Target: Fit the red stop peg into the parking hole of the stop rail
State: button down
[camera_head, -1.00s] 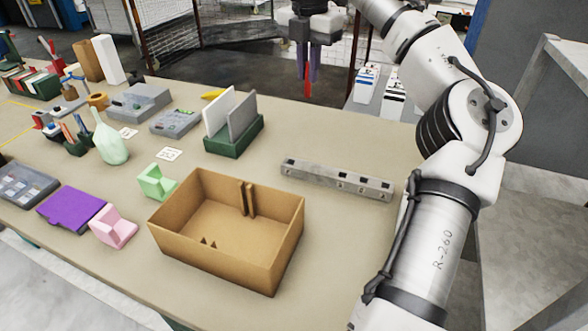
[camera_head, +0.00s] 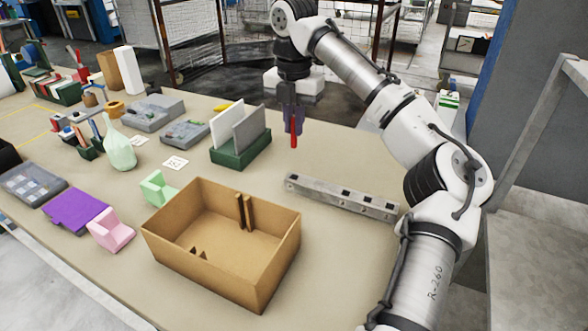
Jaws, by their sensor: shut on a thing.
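The red stop peg (camera_head: 294,131) hangs upright in my gripper (camera_head: 293,122), whose purple-tipped fingers are shut on its upper part. The grey stop rail (camera_head: 340,199) lies on the table at the centre right, slanting down to the right, with several dark square holes along its top. The peg is in the air, apart from the rail, and appears above and behind the rail's left end. Which hole is the parking hole I cannot tell at this size.
An open cardboard box (camera_head: 167,247) stands in front of the rail. A green stand (camera_head: 243,152) with upright grey and white panels is left of my gripper. Pink (camera_head: 111,231) and light green blocks lie left of the box. The table behind the rail is clear.

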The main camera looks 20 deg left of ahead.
notch_tip(320, 180, down, 11)
jog(key=shift+r+p, duration=0.1)
jog(key=shift+p, duration=0.3)
jog(key=shift+f, duration=0.2)
jog(key=c, duration=1.5)
grip_release()
notch_tip(320, 180, up, 12)
jog(key=shift+r+b, duration=0.2)
jog(key=shift+b, duration=0.1)
jog(key=shift+s+f, duration=0.1)
